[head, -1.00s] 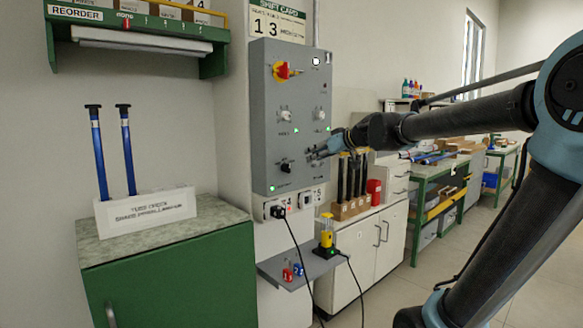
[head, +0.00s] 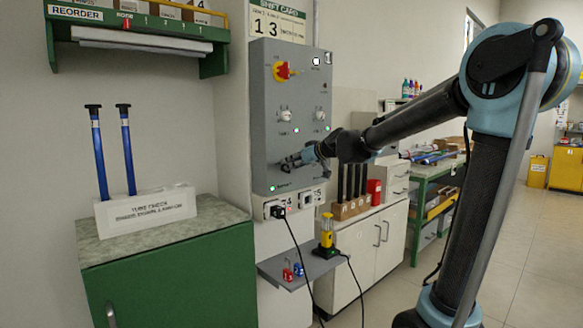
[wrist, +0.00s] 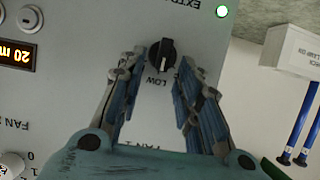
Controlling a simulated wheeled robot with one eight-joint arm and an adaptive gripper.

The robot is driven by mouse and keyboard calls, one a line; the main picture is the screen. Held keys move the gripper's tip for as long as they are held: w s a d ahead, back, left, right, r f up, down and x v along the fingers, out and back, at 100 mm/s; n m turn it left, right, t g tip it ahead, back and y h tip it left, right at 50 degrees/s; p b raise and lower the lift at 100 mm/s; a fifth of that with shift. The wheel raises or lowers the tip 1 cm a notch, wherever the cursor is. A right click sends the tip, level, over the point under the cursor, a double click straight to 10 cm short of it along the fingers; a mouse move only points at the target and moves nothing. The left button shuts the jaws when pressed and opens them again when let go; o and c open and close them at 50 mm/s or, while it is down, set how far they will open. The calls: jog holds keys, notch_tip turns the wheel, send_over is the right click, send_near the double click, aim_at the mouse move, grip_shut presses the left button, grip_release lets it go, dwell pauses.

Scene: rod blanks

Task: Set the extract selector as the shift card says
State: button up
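The extract selector (wrist: 161,55) is a black knob with a pale pointer line on the grey control panel (head: 262,110). "LOW" is printed beside it, and a label starting "EXTR" is cut off by the wrist view's top edge. My gripper (wrist: 161,62) is open, with one blue finger on each side of the knob and a visible gap to each.
A red-and-yellow switch (head: 284,71) and white knobs (head: 285,115) are higher on the panel. A green lamp (wrist: 222,11) glows near the selector. Sockets with a black plug (head: 277,211) and a small shelf (head: 300,268) are below. A green cabinet (head: 170,270) stands left.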

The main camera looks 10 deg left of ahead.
jog(key=shift+x, duration=1)
grip_shut()
jog(key=shift+d, duration=0.1)
jog(key=m+g+y, duration=0.1)
jog(key=m, duration=0.1)
jog(key=w+m+g+y, duration=0.1)
jog(key=m+y, duration=0.1)
jog(key=m, duration=0.1)
jog(key=d+f+m+g+y, duration=0.1)
jog(key=m, duration=0.2)
jog(key=shift+w+d+f, duration=0.1)
jog(key=shift+w+d, duration=0.05)
jog(key=shift+w, duration=0.15)
jog(key=shift+m, duration=0.3)
